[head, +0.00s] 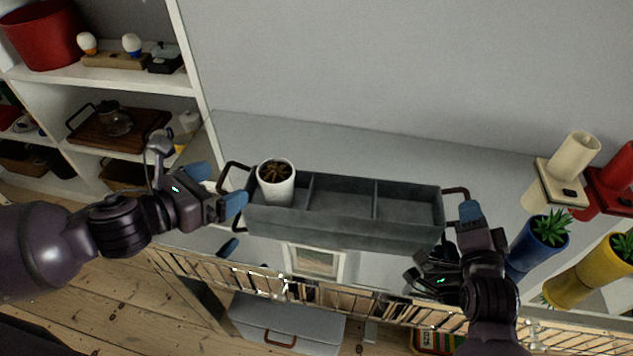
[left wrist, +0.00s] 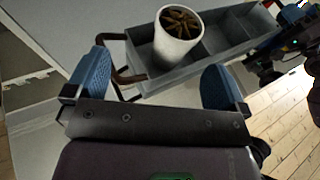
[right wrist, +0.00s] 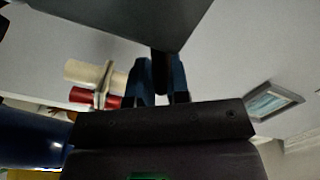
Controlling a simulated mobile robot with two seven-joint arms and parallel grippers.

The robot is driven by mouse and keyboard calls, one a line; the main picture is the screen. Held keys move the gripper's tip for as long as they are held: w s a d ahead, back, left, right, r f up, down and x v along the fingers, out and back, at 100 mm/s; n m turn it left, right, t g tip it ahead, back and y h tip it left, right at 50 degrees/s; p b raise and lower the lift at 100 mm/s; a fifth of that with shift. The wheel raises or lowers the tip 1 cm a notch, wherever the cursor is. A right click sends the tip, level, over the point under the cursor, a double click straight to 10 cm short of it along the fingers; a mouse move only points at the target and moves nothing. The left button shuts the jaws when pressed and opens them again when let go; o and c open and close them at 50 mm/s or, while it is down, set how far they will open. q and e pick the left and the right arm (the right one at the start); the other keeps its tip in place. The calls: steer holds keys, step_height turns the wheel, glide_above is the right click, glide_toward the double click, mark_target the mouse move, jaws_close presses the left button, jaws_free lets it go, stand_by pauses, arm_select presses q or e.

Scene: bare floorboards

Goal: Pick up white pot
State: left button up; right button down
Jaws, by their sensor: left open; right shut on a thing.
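The white pot (head: 277,186) holds brown star-shaped contents and stands upright in the left compartment of a grey divided tray (head: 340,228). It also shows in the left wrist view (left wrist: 177,45), just beyond the fingers. My right gripper (head: 470,212) is shut at the tray's right handle (head: 456,191). In the right wrist view my right gripper (right wrist: 160,82) has its fingers close together beneath the tray's grey underside (right wrist: 130,18).
The tray is over a white table (head: 300,135) against a grey wall. A picture frame (head: 315,260) lies in front. Blue (head: 540,240) and yellow (head: 590,268) plant pots and cream (head: 568,165) and red (head: 615,180) objects crowd the right. Shelves stand left.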

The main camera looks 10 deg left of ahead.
mark_target(266, 176)
arm_select(q)
steer(key=shift+m+g+h, duration=0.5)
steer(key=shift+m+g, duration=0.1)
steer(key=shift+m, duration=0.2)
steer(key=shift+s+d+r+x, duration=0.15)
steer(key=shift+d+x, duration=0.15)
steer(key=shift+x, duration=1.65)
steer(key=shift+s+d+x, duration=0.15)
steer(key=shift+d+x, duration=0.1)
steer(key=shift+x, duration=1.7)
steer(key=shift+s+d+r+x, duration=0.1)
steer(key=shift+s+d+x, duration=0.15)
steer(key=shift+x, duration=1.65)
arm_select(e)
steer(key=shift+f, duration=0.1)
arm_select(q)
steer(key=shift+w, duration=0.1)
steer(key=c, duration=1.1)
steer(key=shift+o, duration=0.2)
step_height(266, 176, up, 10)
